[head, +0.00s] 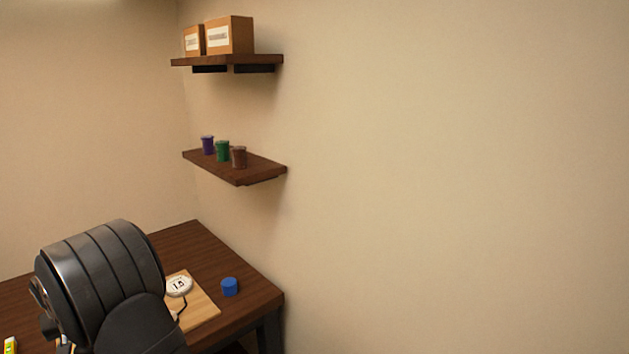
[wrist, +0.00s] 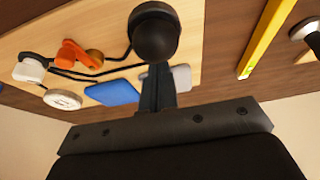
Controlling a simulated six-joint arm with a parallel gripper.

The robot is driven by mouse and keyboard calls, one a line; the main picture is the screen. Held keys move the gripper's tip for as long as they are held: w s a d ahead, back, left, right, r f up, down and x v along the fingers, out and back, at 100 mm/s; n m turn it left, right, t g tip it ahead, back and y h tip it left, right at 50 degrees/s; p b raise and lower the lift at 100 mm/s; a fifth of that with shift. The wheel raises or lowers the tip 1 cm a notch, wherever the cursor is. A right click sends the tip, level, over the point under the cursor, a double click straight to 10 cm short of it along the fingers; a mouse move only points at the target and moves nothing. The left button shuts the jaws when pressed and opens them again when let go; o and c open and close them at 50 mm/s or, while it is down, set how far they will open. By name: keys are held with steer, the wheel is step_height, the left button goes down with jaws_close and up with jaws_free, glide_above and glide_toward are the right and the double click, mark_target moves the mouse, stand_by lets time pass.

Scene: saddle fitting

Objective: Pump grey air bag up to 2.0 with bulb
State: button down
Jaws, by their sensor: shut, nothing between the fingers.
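The black bulb (wrist: 155,33) lies on the wooden board in the wrist view, with a black hose at its left. My gripper (wrist: 157,72) is shut and empty, its fingers pointing at the bulb; I cannot tell whether they touch it. The grey air bag (wrist: 181,78) lies flat beside the fingers, partly hidden by them. The round white gauge (head: 179,285) on the board seems to read 1.5, in small figures; it also shows in the wrist view (wrist: 62,99). In the head view my arm hides the bulb and bag.
A blue pad (wrist: 112,92), an orange valve (wrist: 75,52) and a white piece (wrist: 30,70) lie on the board (head: 203,305). A yellow level (wrist: 262,38) and a hammer-like tool (wrist: 306,28) lie to the right. A blue cylinder (head: 229,287) stands near the table's right edge.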

steer(key=shift+f, duration=1.25)
steer(key=shift+r, duration=1.65)
steer(key=shift+r, duration=2.55)
steer(key=shift+f, duration=3.35)
